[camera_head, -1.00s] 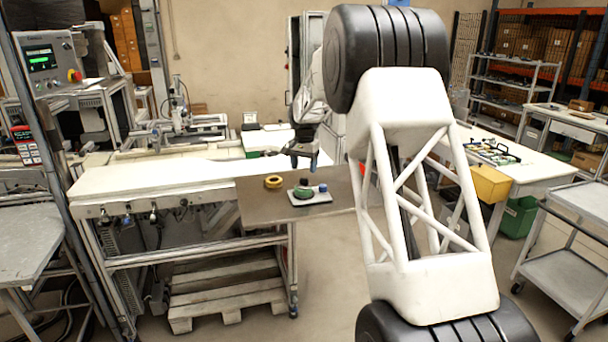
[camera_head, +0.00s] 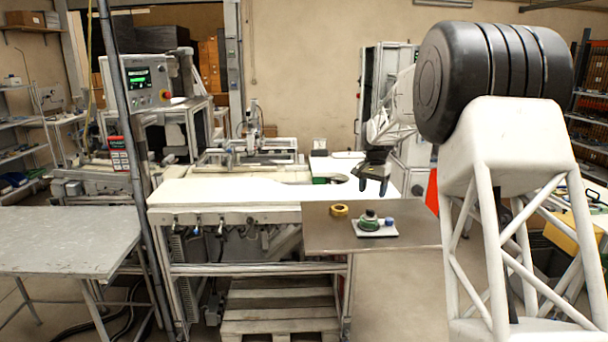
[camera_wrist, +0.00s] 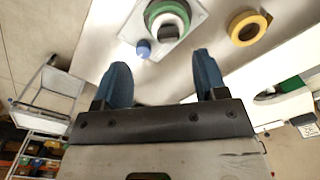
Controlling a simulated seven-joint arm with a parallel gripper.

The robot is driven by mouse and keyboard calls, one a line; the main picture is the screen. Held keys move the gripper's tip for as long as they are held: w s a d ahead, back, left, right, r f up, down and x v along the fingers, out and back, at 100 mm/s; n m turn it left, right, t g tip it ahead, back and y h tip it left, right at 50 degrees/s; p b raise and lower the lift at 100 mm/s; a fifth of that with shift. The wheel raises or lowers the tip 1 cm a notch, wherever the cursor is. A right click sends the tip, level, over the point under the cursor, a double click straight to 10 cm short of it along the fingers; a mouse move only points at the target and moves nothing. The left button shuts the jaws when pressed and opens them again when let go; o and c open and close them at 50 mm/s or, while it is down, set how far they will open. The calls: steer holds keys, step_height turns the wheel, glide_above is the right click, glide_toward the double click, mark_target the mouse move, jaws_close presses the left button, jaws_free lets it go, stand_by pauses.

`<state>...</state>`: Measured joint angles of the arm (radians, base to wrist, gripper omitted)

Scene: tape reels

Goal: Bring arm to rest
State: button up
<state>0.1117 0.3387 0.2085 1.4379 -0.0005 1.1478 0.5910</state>
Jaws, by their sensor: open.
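My gripper (camera_head: 373,184) is in the air above the brown tabletop in the head view, behind and above the reels. In the wrist view its two blue fingers (camera_wrist: 162,72) stand wide apart with nothing between them. A green reel (camera_head: 370,226) with a white inner ring and dark centre sits on a white plate (camera_head: 388,235); the wrist view shows the reel (camera_wrist: 155,9) too. A small blue piece (camera_head: 390,220) is beside it on the plate, also in the wrist view (camera_wrist: 143,48). A yellow tape ring (camera_head: 339,211) lies on the tabletop left of the plate, also in the wrist view (camera_wrist: 234,30).
A long white bench (camera_head: 220,192) adjoins the brown tabletop (camera_head: 320,238) on the left. A grey table (camera_head: 65,240) stands at front left. A wooden pallet (camera_head: 275,315) lies below. Open floor shows right of the brown tabletop.

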steer(key=s+a+r+n, duration=0.1)
steer(key=s+a+r, duration=0.15)
steer(key=s, duration=0.75)
steer(key=s+a+r+n+t, duration=0.15)
steer(key=s+r, duration=0.25)
steer(key=s, duration=0.6)
steer(key=s+a+r+n, duration=0.1)
steer(key=s+a+r, duration=0.2)
steer(key=s, duration=0.7)
steer(key=s+a+f+n, duration=0.1)
steer(key=s+f, duration=0.1)
steer(key=s, duration=0.8)
steer(key=s+a+f+n, duration=0.1)
steer(key=s+f+n, duration=0.1)
steer(key=s, duration=0.9)
steer(key=s+a+f+n+t, duration=0.1)
steer(key=s+f, duration=0.2)
steer(key=s, duration=0.8)
steer(key=shift+f, duration=0.4)
steer(key=shift+c, duration=0.7)
